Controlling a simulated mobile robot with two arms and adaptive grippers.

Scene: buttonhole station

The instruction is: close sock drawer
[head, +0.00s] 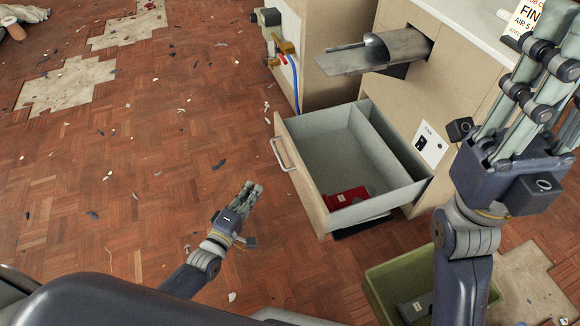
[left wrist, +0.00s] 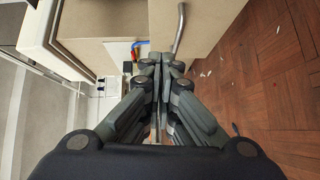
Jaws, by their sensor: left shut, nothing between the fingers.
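The drawer (head: 320,150) is pulled far out of the beige cabinet (head: 400,100). It has a grey inside with a divider, and a red item lies in its near corner. Its beige front carries a metal bar handle (head: 283,155), which also shows in the left wrist view (left wrist: 180,30). My left gripper (head: 252,188) is shut and empty, low over the floor, in front of the drawer face and apart from it. In the left wrist view its fingers (left wrist: 158,65) meet below the handle. My right gripper (head: 545,70) is raised at the right; its fingertips are partly cut off.
A metal chute (head: 375,55) sticks out of the cabinet above the drawer. Blue hose and brass fittings (head: 285,50) are on the cabinet's side. A green bin (head: 385,275) stands at the near right. The parquet floor left of the drawer is open, with scattered chips.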

